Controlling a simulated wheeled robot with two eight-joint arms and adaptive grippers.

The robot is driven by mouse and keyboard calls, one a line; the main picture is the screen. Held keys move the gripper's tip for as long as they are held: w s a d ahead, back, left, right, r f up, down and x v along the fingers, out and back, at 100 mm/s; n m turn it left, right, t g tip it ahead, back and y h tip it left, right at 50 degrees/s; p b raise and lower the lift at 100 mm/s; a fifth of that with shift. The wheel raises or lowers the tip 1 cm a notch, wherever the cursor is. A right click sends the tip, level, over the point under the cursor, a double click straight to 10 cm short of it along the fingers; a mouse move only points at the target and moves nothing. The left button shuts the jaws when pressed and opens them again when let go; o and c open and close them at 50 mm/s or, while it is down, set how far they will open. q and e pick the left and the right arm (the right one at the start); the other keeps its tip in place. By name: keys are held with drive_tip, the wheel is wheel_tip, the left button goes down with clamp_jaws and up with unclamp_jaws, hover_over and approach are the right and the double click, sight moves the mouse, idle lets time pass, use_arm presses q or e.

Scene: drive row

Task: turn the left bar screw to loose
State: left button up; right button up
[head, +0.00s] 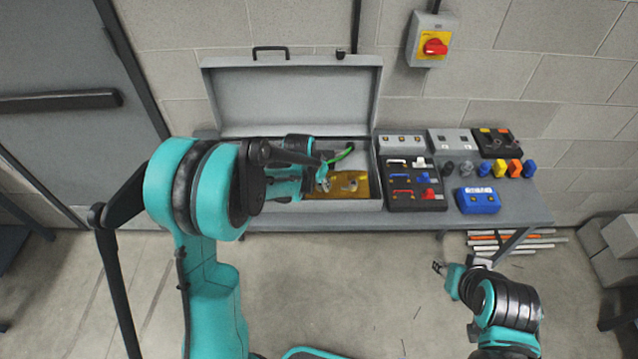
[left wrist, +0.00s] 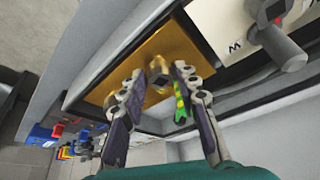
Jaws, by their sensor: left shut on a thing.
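The brass bar (head: 340,193) lies inside the open grey box (head: 330,206) on the bench. My left gripper (head: 323,180) reaches in over the bar's left part. In the left wrist view, the brass bar (left wrist: 112,72) is close ahead, and the left gripper's fingertips (left wrist: 160,76) close around a brass screw on it. The screw is the left bar screw (left wrist: 159,83), mostly hidden between the fingers. A green-yellow wire (left wrist: 181,100) runs close by one finger. My right gripper (head: 438,266) is away in front of the bench, too small to read.
The box lid (head: 295,100) stands open against the wall. A black tray of coloured parts (head: 414,203), a blue box (head: 478,201) and several knobs stand to the right. A grey handle (left wrist: 283,45) sits near the bar. A red switch (head: 435,47) is on the wall.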

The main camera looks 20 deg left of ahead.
use_arm(q)
drive_tip(key=n+y, duration=0.1)
drive_tip(key=n, duration=0.3)
drive_tip(key=n+y+b, duration=0.1)
drive_tip(key=n, duration=0.1)
drive_tip(key=shift+d+y, duration=0.3)
drive_tip(key=n+y, duration=0.1)
drive_tip(key=n, duration=0.2)
drive_tip(key=n+g+y, duration=0.1)
drive_tip(key=n, duration=0.2)
drive_tip(key=shift+w+d+b, duration=0.15)
drive_tip(key=shift+b, duration=0.25)
drive_tip(key=o, duration=1)
drive_tip(key=shift+r, duration=0.15)
drive_tip(key=v, duration=1.2)
drive_tip(key=shift+w, duration=0.2)
